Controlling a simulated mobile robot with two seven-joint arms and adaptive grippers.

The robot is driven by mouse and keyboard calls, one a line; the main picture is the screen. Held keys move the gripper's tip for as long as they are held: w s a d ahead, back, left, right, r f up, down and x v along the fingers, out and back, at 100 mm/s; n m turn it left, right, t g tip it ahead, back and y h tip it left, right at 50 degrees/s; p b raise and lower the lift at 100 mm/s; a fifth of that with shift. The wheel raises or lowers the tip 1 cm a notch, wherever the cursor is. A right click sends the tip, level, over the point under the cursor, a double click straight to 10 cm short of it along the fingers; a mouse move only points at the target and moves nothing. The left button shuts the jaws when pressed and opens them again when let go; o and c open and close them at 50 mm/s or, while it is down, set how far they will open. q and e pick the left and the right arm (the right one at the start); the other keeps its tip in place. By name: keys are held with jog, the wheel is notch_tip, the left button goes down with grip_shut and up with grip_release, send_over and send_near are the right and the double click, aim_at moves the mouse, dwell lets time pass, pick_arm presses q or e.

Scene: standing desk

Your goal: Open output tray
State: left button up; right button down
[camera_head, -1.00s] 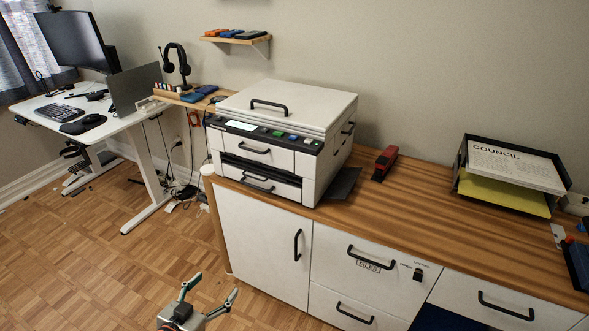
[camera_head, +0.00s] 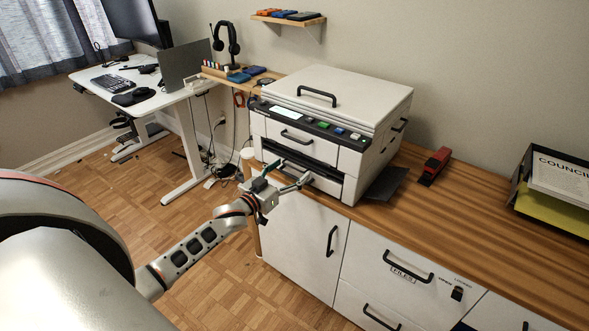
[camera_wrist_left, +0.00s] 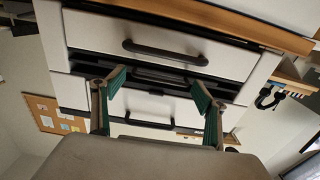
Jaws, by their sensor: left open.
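The white printer (camera_head: 385,150) stands on the wooden counter, with an upper drawer (camera_head: 275,128), a dark slot below it and a lower drawer (camera_head: 328,184). Both drawers look shut, and no label shows which is the output tray. My left gripper (camera_head: 287,178) is open and empty in front of the lower drawer, hiding part of it. The left wrist view looks upside down; its fingers (camera_wrist_left: 157,84) point at the slot region, below the lower drawer's black handle (camera_wrist_left: 165,52) in the picture. The upper drawer's handle (camera_wrist_left: 150,122) shows farther down. My right gripper is not in view.
A white cabinet (camera_head: 300,235) with black handles is under the counter. A red stapler (camera_head: 434,166) and a paper tray (camera_head: 555,190) are to the printer's right. A white desk (camera_head: 160,95) stands at left. Floor at left of the cabinet is open.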

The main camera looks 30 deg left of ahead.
pick_arm(q)
jog(key=shift+w+d, duration=0.1)
jog(key=shift+w, duration=0.9)
